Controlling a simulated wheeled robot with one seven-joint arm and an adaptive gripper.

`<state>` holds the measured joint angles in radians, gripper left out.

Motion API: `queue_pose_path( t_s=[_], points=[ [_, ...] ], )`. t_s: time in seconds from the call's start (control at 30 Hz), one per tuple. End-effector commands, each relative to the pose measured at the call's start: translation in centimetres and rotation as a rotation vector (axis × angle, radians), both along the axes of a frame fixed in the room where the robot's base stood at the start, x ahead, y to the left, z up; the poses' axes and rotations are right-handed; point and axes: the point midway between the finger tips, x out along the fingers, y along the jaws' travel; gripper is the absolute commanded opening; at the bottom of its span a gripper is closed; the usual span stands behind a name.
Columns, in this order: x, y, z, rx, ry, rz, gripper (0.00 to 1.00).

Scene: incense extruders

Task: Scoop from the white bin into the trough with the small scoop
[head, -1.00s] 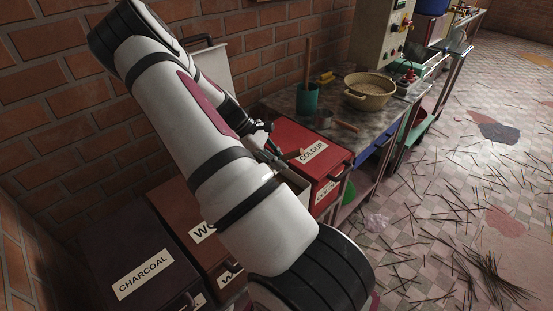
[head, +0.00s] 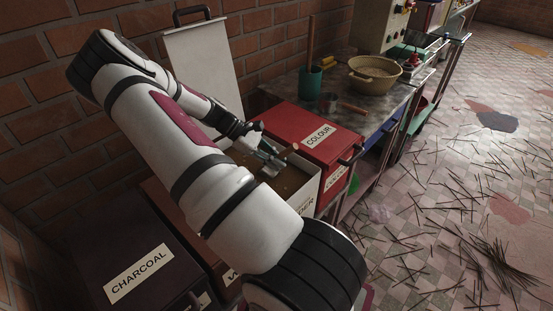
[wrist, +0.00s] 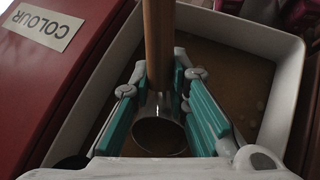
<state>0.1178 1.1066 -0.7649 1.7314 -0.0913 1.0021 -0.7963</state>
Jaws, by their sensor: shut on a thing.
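My gripper (head: 268,153) is over the open white bin (head: 308,190), which holds brown powder. In the wrist view its green-padded fingers (wrist: 176,103) are shut on the small scoop (wrist: 159,136), around the top of its metal cup. The scoop's wooden handle (wrist: 159,45) runs up the picture. The cup's mouth faces the wrist camera and looks dark; I cannot tell whether it holds powder. The cup also shows as a grey shape in the head view (head: 272,172), at or just above the powder. I cannot make out a trough.
The bin's white lid (head: 203,70) stands raised behind. The red COLOUR box (head: 305,125) is close on the right, the CHARCOAL box (head: 130,255) at the left front. A metal cup with a handle (head: 328,102), a green pot (head: 311,83) and a tan basin (head: 372,85) stand on the table.

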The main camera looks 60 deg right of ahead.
Motion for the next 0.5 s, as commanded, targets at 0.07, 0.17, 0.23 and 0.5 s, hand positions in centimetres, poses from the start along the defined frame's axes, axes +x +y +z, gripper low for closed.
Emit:
queue_pose_path(
  t_s=[0.07, 0.17, 0.23, 0.5],
  points=[
    [0.6, 0.0, -0.9, 0.0, -0.006, 0.0, 0.0],
    [1.1, 0.1, -1.7, 0.0, -0.014, -0.001, 0.0],
    [1.5, 0.1, -2.3, 0.0, -0.019, -0.001, 0.0],
    [2.9, 0.2, -4.6, 0.002, -0.038, -0.001, 0.0]
  ],
)
